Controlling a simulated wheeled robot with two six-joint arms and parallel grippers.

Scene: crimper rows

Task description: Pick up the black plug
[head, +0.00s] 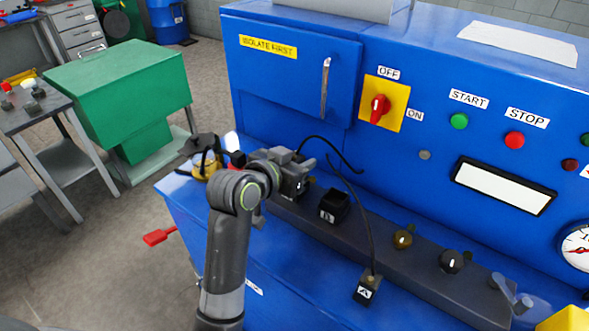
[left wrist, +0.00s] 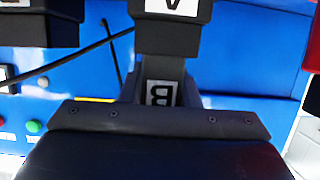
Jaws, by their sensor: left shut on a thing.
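My left gripper (head: 294,176) is over the left end of the dark ledge on the blue machine. In the left wrist view it is shut on a black plug (left wrist: 160,93) bearing a "B" label. The gripper hides most of this plug in the head view. A dark block labelled "A" shows just beyond it in the left wrist view (left wrist: 172,30); I cannot tell whether they touch. Another dark plug (head: 366,289), labelled "A", hangs or lies at the front of the ledge with a black cable. My right gripper is not in view.
A dark socket block (head: 332,206) stands on the ledge (head: 420,262), right of my gripper. The blue panel carries a red switch (head: 379,107). Black cables cross the space before the panel.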

